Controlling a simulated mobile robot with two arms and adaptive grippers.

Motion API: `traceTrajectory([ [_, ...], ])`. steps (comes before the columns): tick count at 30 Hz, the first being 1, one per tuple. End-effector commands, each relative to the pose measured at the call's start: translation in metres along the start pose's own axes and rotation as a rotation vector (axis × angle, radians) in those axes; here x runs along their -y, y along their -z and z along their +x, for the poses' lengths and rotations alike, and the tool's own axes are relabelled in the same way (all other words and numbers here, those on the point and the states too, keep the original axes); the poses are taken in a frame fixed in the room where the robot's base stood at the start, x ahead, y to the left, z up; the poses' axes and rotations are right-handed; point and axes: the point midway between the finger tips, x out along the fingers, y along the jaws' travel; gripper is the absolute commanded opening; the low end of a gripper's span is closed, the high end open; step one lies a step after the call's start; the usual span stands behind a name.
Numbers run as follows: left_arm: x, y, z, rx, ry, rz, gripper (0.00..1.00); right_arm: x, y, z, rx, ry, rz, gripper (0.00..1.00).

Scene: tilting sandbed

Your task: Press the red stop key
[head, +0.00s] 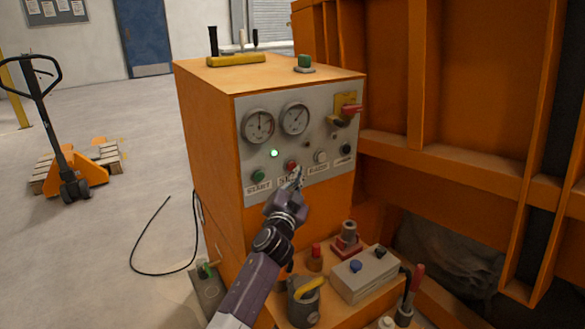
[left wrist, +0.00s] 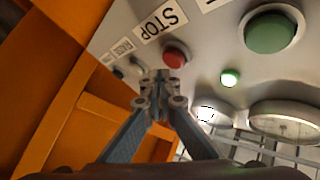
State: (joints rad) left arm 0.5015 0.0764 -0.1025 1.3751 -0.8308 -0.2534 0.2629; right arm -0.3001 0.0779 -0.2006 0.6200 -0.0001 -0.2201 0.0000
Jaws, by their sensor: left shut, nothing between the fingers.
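The red stop key (head: 292,166) sits on the grey panel of the orange cabinet, above a STOP label that my gripper partly covers. In the left wrist view the red key (left wrist: 175,56) shows just beyond my fingertips, beside the STOP label (left wrist: 160,21). My left gripper (head: 297,179) is shut and empty, its tips just below the key in the head view. The left wrist view shows the closed fingertips (left wrist: 160,80) very close to the key; I cannot tell whether they touch it. My right gripper is not in view.
A green START key (head: 258,176) is left of the stop key, with a lit green lamp (head: 274,153) above. Two gauges (head: 258,126) and a red-handled switch (head: 350,110) are higher up. A grey button box (head: 364,275) and other parts crowd the ledge below.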

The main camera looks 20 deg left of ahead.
Motion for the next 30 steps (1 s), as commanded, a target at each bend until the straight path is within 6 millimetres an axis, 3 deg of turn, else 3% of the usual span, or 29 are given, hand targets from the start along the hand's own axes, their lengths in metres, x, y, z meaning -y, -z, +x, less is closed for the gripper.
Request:
traceTrajectory([
  [30, 0.006, -0.0057, 0.0079, 0.0, 0.0, 0.0, 0.0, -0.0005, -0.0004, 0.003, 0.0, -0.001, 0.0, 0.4],
])
